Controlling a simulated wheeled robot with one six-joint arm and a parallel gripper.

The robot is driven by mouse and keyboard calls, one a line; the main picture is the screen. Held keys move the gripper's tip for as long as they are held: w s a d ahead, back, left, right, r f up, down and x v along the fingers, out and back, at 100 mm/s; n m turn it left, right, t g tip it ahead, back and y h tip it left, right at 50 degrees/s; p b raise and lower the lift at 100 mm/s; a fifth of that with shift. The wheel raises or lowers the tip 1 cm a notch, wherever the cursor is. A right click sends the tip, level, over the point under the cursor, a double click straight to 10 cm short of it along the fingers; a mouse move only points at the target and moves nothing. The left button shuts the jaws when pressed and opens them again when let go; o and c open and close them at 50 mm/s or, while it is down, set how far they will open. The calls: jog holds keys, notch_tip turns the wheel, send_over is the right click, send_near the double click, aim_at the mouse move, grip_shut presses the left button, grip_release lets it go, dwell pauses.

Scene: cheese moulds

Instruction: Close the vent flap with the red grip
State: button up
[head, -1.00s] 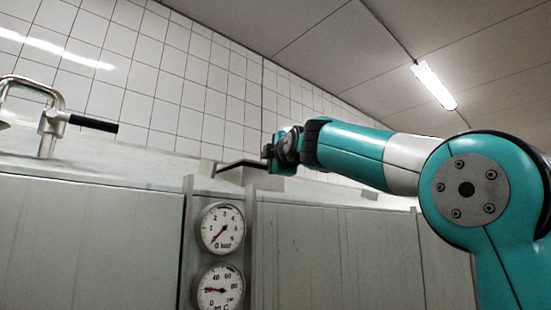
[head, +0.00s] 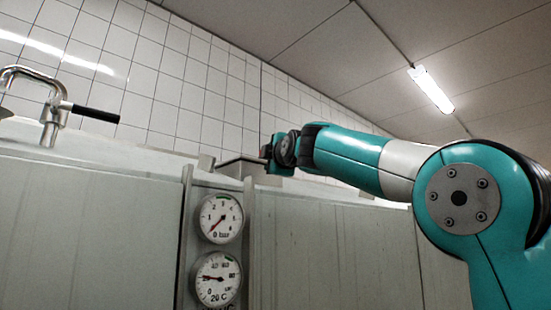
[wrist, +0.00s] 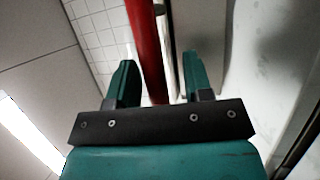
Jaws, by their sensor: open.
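In the wrist view, the red grip (wrist: 147,45) is a long red bar that runs down from the top edge between the two teal fingers of my gripper (wrist: 158,60). The fingers are open, with a gap on both sides of the bar; I cannot tell whether either touches it. In the head view, my gripper (head: 271,155) is above the gauge panel, at the end of a thin grey bar (head: 241,160). The red grip is hidden there, and I cannot make out the vent flap clearly.
Two round gauges, an upper one (head: 219,218) and a lower one (head: 217,279), sit on a panel below my gripper. A metal tap with a black handle (head: 95,113) stands at the left. A tiled wall (head: 170,75) is behind.

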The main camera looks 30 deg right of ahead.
jog(key=b+v, duration=0.9)
jog(key=v, duration=0.8)
jog(key=shift+s, duration=0.2)
